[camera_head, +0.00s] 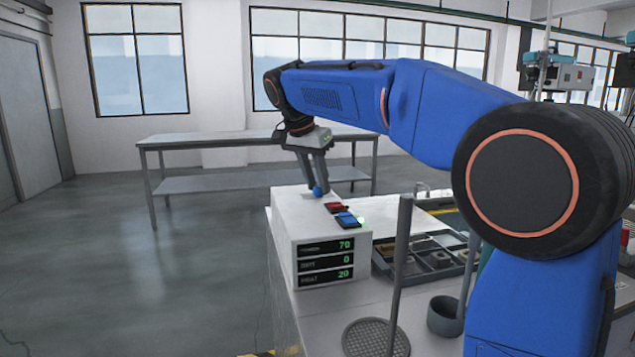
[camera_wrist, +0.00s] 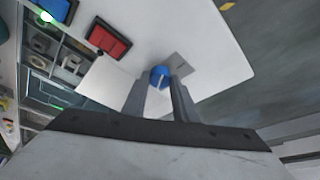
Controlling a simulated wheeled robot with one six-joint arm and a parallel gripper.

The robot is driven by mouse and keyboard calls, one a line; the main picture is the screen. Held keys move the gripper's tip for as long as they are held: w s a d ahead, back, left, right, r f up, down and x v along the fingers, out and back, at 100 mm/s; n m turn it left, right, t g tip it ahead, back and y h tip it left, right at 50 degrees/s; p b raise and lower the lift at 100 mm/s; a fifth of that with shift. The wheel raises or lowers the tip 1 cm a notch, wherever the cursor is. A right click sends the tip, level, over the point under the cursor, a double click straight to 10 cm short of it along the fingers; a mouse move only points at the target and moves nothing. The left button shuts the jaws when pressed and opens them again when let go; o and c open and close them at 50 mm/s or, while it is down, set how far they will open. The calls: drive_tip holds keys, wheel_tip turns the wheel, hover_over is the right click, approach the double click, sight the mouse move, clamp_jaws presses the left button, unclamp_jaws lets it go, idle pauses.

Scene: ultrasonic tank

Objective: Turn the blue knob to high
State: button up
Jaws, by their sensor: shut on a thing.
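The blue knob (camera_head: 319,191) sits on the top of the white ultrasonic tank unit (camera_head: 285,225), toward its far side. My gripper (camera_head: 316,178) points down at the knob, with its fingers around it. In the wrist view the knob (camera_wrist: 160,76) shows between the fingertips of my gripper (camera_wrist: 160,88), which are shut on it. A pale line marks the knob's face. The scale around the knob is too small to read. The unit's front displays (camera_head: 326,261) show 70, 0 and 20 in green.
A red switch (camera_head: 336,207) and a blue switch (camera_head: 347,220) lie near the knob, with a green light beside the blue one. A grey compartment tray (camera_head: 425,270), a round mesh basket (camera_head: 375,340) and a dark cup (camera_head: 443,314) stand to the right. An empty grey table (camera_head: 255,138) stands behind.

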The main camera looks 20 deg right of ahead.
idle(0.3)
drive_tip(key=o, duration=1.1)
drive_tip(key=shift+c, duration=0.2)
drive_tip(key=v, duration=1.7)
drive_tip(key=shift+s+r, duration=0.1)
drive_tip(key=shift+r, duration=0.05)
